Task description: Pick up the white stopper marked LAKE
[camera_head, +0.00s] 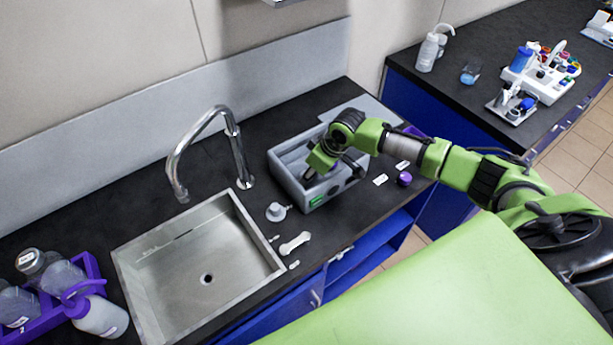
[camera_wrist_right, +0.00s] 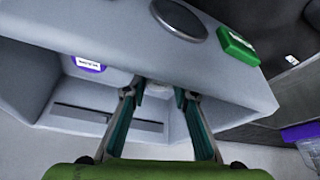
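My right gripper (camera_head: 318,170) reaches down into the grey open box (camera_head: 285,176) on the counter. In the right wrist view my right gripper (camera_wrist_right: 160,94) has its two fingers inside the box, tips a short gap apart. Something pale shows between or just beyond the tips; I cannot tell whether they touch it. A purple round piece with a white label (camera_wrist_right: 88,64) sits left of the fingers, its text unreadable. I cannot read LAKE on anything. My left gripper is not in view.
A steel sink (camera_head: 170,250) with a tall faucet (camera_head: 236,150) lies left of the box. A white bone-shaped piece (camera_head: 295,243) lies near the counter's front edge. A purple round piece (camera_head: 404,179) stands right of the box. A purple bottle rack (camera_head: 45,318) stands far left.

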